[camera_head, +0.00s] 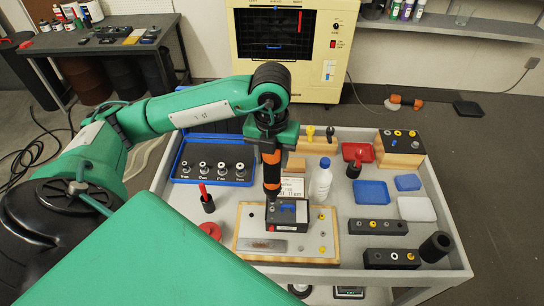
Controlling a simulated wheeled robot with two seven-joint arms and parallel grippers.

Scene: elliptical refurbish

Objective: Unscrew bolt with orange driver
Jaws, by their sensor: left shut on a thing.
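My left gripper (270,142) hangs over the middle of the cart and is shut on the orange driver (271,172). The driver has orange and black bands and stands about upright. Its lower end is at the left part of the top of a black block (274,227) with a blue patch. I cannot tell whether the tip touches a bolt, as any bolt under it is hidden. The block sits on a wooden-edged board (245,232). My right gripper is not in view.
A white bottle (321,180) stands close right of the driver. Blue trays (371,192), a red tray (358,152) and black bolt blocks (378,226) fill the right side. A cream machine (288,50) stands behind.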

